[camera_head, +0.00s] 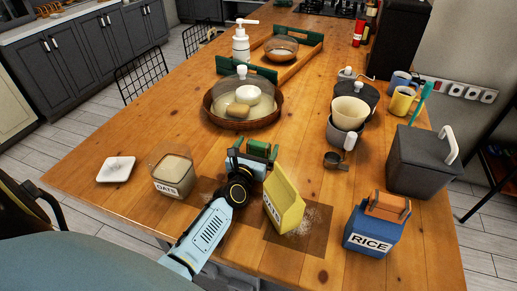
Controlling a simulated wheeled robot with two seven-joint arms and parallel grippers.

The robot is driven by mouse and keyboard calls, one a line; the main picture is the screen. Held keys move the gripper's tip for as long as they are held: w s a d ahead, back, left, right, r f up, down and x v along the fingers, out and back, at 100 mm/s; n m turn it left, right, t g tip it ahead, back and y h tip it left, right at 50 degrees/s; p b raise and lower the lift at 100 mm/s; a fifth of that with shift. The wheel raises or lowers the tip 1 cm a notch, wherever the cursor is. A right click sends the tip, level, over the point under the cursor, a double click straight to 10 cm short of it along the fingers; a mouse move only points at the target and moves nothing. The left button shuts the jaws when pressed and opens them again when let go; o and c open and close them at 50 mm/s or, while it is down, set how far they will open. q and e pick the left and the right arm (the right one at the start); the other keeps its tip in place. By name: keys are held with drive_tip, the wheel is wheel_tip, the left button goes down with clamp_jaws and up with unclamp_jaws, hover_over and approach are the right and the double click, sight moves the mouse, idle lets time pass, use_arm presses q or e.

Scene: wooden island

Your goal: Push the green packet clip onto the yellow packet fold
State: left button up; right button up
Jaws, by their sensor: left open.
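The yellow packet (284,201) stands upright near the front middle of the wooden island, its top narrowing to a fold. The fold looks bare, with no clip on it. The green packet clip (260,148) is behind and left of the yellow packet, at the far end of my left gripper (252,157). My left gripper is open, and its light-blue body partly hides the clip's lower part. I cannot tell whether its fingers touch the clip. The clip is apart from the yellow packet. My right gripper is not in view.
A blue rice packet (372,233) with an orange clip (388,206) stands to the right.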

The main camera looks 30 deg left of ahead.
use_arm(q)
drive_tip(key=x, duration=0.3)
drive_tip(key=shift+w+a, duration=0.1)
drive_tip(key=shift+w, duration=0.25)
drive_tip(key=c, duration=1)
wheel_tip(320, 180, up, 10)
drive_tip(key=p, duration=0.4)
drive_tip(key=shift+r, duration=0.1)
drive_tip(key=shift+c, duration=0.2)
